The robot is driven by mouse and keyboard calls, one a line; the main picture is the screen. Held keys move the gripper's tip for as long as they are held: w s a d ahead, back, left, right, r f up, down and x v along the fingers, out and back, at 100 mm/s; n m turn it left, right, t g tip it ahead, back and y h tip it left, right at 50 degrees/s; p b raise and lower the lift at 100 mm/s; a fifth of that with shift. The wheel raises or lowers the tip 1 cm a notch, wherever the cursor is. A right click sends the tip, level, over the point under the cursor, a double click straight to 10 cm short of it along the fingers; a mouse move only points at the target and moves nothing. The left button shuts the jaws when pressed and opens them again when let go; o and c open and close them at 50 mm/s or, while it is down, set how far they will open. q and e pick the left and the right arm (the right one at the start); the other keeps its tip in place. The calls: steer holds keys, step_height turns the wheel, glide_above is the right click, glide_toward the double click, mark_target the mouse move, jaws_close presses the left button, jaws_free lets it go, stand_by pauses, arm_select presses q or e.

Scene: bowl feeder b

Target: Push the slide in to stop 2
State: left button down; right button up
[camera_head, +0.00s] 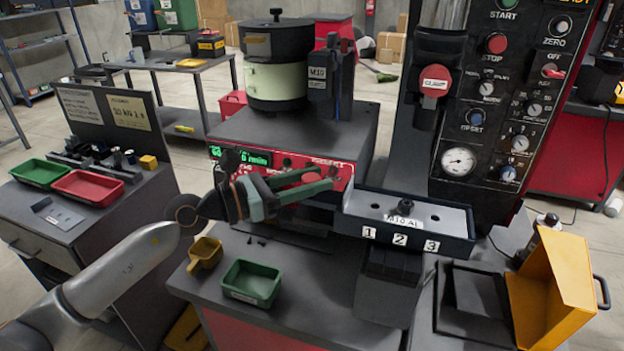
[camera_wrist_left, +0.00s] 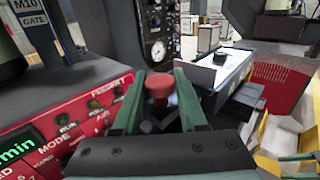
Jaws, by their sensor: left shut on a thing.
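The slide's long tray (camera_head: 455,221) has a dark rim, a light grey top and a front marked 1, 2 and 3. A black knob (camera_head: 404,206) stands on its top near the 2 mark. My left gripper (camera_head: 329,178) is at the left end of the tray, by the feeder's red panel (camera_head: 290,165). In the left wrist view its green fingers (camera_wrist_left: 159,95) are shut on a red-topped knob (camera_wrist_left: 158,84). Whether this knob joins the slide is hidden. The tray (camera_wrist_left: 228,68) lies beyond and to the right there. My right gripper is not in view.
The bowl feeder (camera_head: 275,85) stands behind my left gripper, and a dark control column (camera_head: 470,130) behind the tray. A green bin (camera_head: 252,283) and a yellow scoop (camera_head: 204,253) are on the bench in front.

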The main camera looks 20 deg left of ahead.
arm_select(q)
steer(key=shift+c, duration=2.4)
jaws_free()
steer(key=b+v, duration=0.6)
steer(key=v, duration=0.6)
steer(key=shift+s+a, duration=0.2)
